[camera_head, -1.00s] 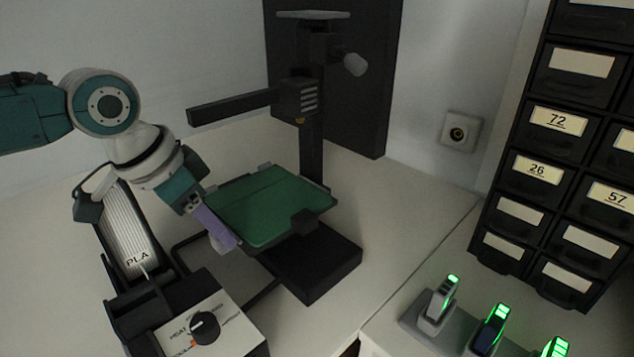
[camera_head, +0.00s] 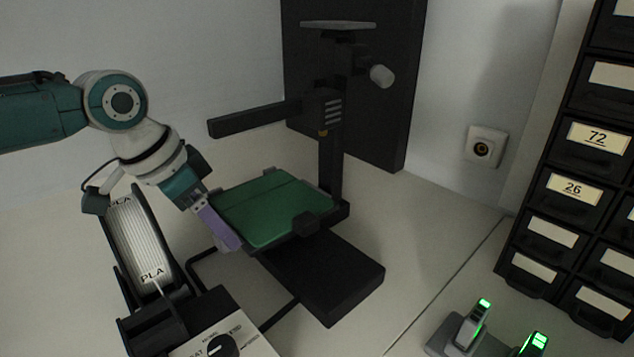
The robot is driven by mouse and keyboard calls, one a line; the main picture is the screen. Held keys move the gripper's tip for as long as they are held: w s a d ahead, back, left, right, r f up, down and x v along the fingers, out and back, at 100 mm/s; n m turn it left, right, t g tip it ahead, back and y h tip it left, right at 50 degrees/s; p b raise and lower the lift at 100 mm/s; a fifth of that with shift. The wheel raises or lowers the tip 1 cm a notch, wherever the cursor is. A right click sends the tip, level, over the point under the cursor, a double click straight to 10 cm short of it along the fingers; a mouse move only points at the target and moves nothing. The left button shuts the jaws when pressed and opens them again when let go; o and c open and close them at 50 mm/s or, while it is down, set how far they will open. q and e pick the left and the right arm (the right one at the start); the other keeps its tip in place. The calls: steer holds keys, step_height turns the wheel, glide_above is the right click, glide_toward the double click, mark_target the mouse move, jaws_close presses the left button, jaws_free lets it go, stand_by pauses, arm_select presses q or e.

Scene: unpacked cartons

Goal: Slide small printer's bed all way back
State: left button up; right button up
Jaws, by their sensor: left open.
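The small printer (camera_head: 331,160) stands on the white table, with a dark upright column, a side arm and a black base (camera_head: 325,280). Its green bed (camera_head: 272,207) lies flat above the base, and a bare front stretch of the base shows. My left gripper (camera_head: 226,236) is at the bed's left front edge, pointing down. Its purple finger is beside that edge; I cannot tell whether it touches. The gap between the fingers is hard to see from here. My right gripper is not in view.
A filament spool marked PLA (camera_head: 142,240) and a control box with a knob (camera_head: 222,346) stand left of the printer. A charger with green-lit batteries (camera_head: 472,325) is at the lower right. Dark labelled drawers (camera_head: 575,190) stand at right.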

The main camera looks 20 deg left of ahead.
arm_select(q)
steer(key=p+v, duration=0.1)
steer(key=v, duration=0.9)
steer(key=shift+s, duration=0.1)
